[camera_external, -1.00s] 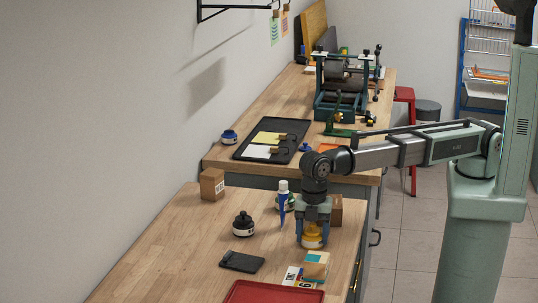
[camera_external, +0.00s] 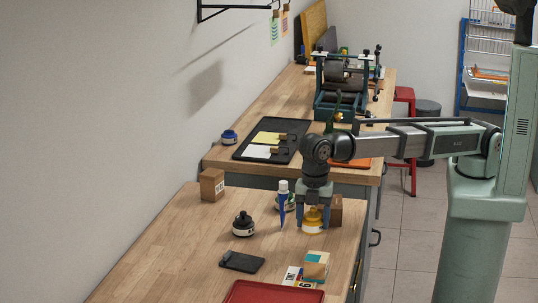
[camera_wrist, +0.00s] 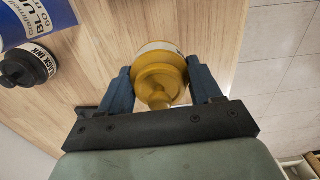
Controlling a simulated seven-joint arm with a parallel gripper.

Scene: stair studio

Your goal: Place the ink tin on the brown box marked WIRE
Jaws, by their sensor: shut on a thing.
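My gripper (camera_external: 313,220) is shut on a yellow ink tin with a pale label band (camera_external: 312,226), above the near wooden bench. In the wrist view the yellow tin (camera_wrist: 160,76) sits between my two blue fingers (camera_wrist: 158,88). One brown box (camera_external: 212,184) with a white label stands at the left back of this bench. A second brown box (camera_external: 336,209) is just behind and right of my gripper, partly hidden by it. I cannot read WIRE on either box.
A black ink jar (camera_external: 243,225), dark flat item (camera_external: 241,262), small box (camera_external: 316,265) and red tray (camera_external: 272,293) lie nearer. The bench's left side is clear.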

